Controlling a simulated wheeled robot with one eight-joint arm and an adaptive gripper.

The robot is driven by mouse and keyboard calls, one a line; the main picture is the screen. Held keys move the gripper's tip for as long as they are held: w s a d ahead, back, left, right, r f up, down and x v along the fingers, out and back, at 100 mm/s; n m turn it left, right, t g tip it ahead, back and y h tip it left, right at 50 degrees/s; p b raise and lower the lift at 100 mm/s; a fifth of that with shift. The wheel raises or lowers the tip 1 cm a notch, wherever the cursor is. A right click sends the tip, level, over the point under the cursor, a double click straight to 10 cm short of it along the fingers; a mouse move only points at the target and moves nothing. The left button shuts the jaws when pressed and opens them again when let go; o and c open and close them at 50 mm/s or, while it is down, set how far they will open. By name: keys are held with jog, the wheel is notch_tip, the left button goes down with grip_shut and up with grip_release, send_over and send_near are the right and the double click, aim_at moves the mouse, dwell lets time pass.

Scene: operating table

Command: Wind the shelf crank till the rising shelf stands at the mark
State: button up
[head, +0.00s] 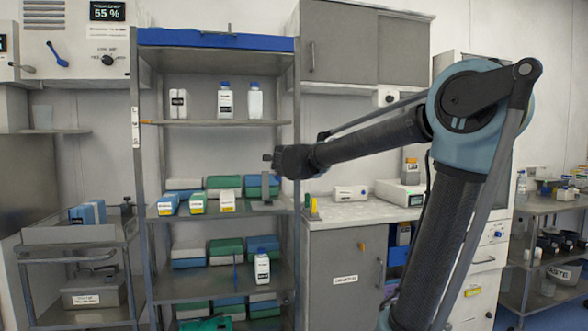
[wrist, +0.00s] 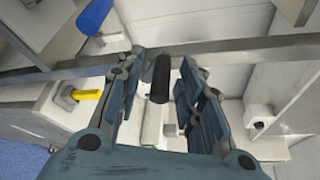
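The shelving rack (head: 147,200) stands left of centre in the head view. Its upper shelf (head: 200,123) carries white bottles, and a small orange pointer (head: 147,122) sits at that shelf's left end. A white label strip (head: 135,127) is on the left post beside it; its markings are too small to read. My gripper (head: 278,160) is at the rack's right post, below the upper shelf. In the wrist view my gripper (wrist: 163,62) is open, with a dark cylindrical handle (wrist: 162,78), apparently the crank's, between its fingers. Gaps show on both sides. The rest of the crank is unclear.
Boxes and bottles fill the lower shelves. A grey cabinet (head: 343,272) with a countertop stands right of the rack, and a wall cupboard (head: 340,45) hangs above. A trolley (head: 75,242) stands at left. In the wrist view a grey rail (wrist: 250,45) crosses beyond my fingers.

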jog(key=s+a+r, duration=0.1)
jog(key=s, duration=1)
jog(key=shift+s+r, duration=0.25)
jog(key=shift+r, duration=0.15)
jog(key=w+a+r+n+g+y, duration=0.1)
jog(key=w+a+r+n+y, duration=0.3)
jog(key=r+n, duration=0.3)
jog(key=w+a+r+n+g+y, duration=0.2)
jog(key=a+r+n+y, duration=0.2)
jog(key=a+r+n, duration=0.25)
jog(key=w+a+r+n+g+y, duration=0.1)
jog(key=w+a+r+n+y, duration=0.25)
jog(key=r+n, duration=0.4)
jog(key=s+d+f+n+g+h, duration=0.2)
jog(key=d+n+g+h, duration=0.15)
jog(key=d, duration=0.55)
jog(key=s+d+f+n+g+h, duration=0.25)
jog(key=d+g+h, duration=0.2)
jog(key=d, duration=0.55)
jog(key=x, duration=1.1)
jog(key=a+x, duration=0.1)
jog(key=x, duration=0.5)
jog(key=shift+s+f, duration=0.1)
jog(key=shift+s, duration=0.05)
